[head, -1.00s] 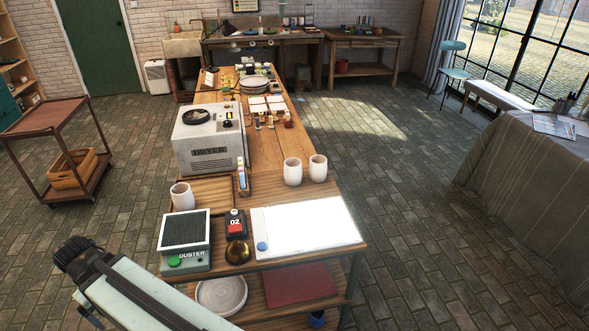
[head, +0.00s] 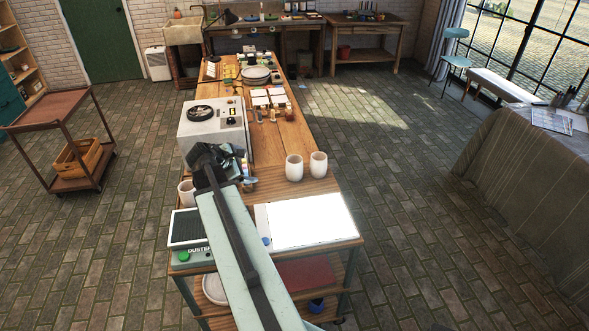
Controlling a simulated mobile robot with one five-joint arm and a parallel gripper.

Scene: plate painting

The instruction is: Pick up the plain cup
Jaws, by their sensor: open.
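Three pale cups stand upright on the long wooden table (head: 287,130), and all look plain from here. Two stand close together right of centre: a left one (head: 294,168) and a right one (head: 318,165). The third cup (head: 186,192) stands at the left, partly hidden by my arm. My gripper (head: 222,160) is dark and open, above the table in front of the dryer, right of the third cup and left of the pair. It holds no cup. Its fingertips are hard to make out.
The white dryer box (head: 208,128) stands just behind my gripper. The duster (head: 188,236) and a bright white panel (head: 312,222) lie at the near end. My arm hides the number box and brass bell. Small items and stacked plates (head: 256,74) are farther back.

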